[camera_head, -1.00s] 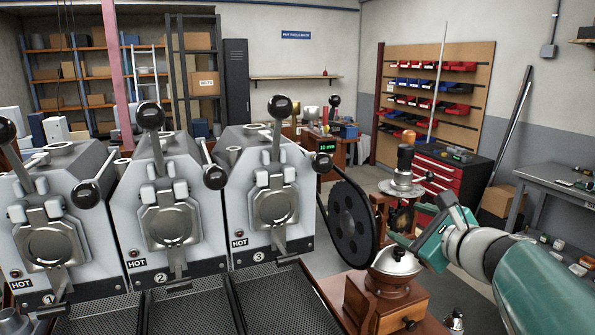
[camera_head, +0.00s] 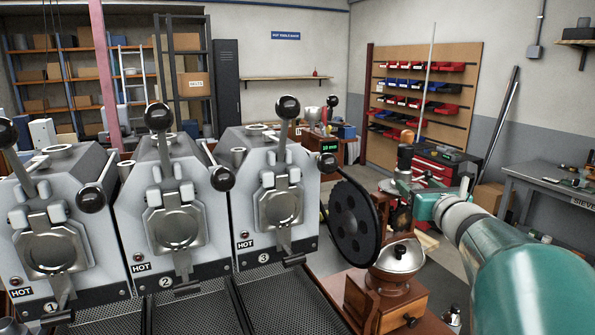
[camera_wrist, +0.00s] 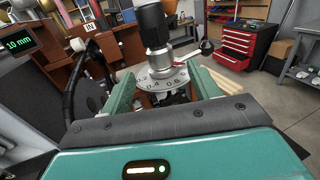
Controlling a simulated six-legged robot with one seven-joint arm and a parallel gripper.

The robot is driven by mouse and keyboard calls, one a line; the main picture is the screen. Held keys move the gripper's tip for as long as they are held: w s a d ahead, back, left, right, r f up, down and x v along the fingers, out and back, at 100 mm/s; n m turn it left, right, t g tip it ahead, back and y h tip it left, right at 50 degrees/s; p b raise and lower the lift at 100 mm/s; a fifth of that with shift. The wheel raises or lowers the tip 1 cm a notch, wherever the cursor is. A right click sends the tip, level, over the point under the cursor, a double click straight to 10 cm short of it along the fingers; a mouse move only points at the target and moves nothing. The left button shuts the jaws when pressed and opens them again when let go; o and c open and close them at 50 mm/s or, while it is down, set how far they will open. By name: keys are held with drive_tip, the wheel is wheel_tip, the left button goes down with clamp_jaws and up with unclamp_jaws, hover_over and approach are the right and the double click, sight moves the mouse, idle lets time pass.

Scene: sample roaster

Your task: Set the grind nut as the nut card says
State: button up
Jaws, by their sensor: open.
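The grind nut shows in the wrist view as a silver collar (camera_wrist: 159,62) under a black knob, above a round numbered dial (camera_wrist: 165,82). Figures 0.4 and 0.6 are legible on the dial, and a red pointer lies at its right. In the head view the dial (camera_head: 389,187) is partly covered by my gripper (camera_head: 418,203). In the wrist view my gripper (camera_wrist: 163,80) is open, with its teal fingers left and right of the dial and visibly apart from the collar. A green display (camera_wrist: 17,44) reads "10 mm". I cannot make out a nut card.
Three roasters marked HOT (camera_head: 175,215) fill the left. A black wheel (camera_head: 355,222) and a wooden grinder (camera_head: 385,300) with a metal dome stand close to my arm. A red tool chest (camera_head: 440,172) and a grey bench (camera_head: 555,185) lie beyond, with open floor between.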

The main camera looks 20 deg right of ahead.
sight(411, 177)
drive_tip(key=x, duration=0.7)
drive_tip(key=shift+s, duration=0.1)
drive_tip(key=shift+c, duration=0.4)
drive_tip(key=c, duration=0.9)
drive_tip(key=shift+n+y, duration=0.3)
drive_tip(key=shift+y, duration=0.1)
drive_tip(key=n+y, duration=0.1)
drive_tip(key=y, duration=0.1)
drive_tip(key=n+y, duration=0.2)
drive_tip(key=y, duration=0.1)
drive_tip(key=d+n+y, duration=0.1)
drive_tip(key=y, duration=0.1)
drive_tip(key=shift+f+n+t+y, duration=0.1)
drive_tip(key=shift+n+t+y, duration=0.2)
drive_tip(key=shift+n, duration=0.1)
drive_tip(key=shift+d+n+g+y, duration=0.1)
drive_tip(key=shift+n+g+y, duration=0.4)
drive_tip(key=shift+n+y, duration=0.6)
drive_tip(key=shift+d+n+g+y, duration=0.1)
drive_tip(key=shift+n+g+y, duration=0.5)
drive_tip(key=shift+y, duration=0.9)
drive_tip(key=shift+a, duration=0.1)
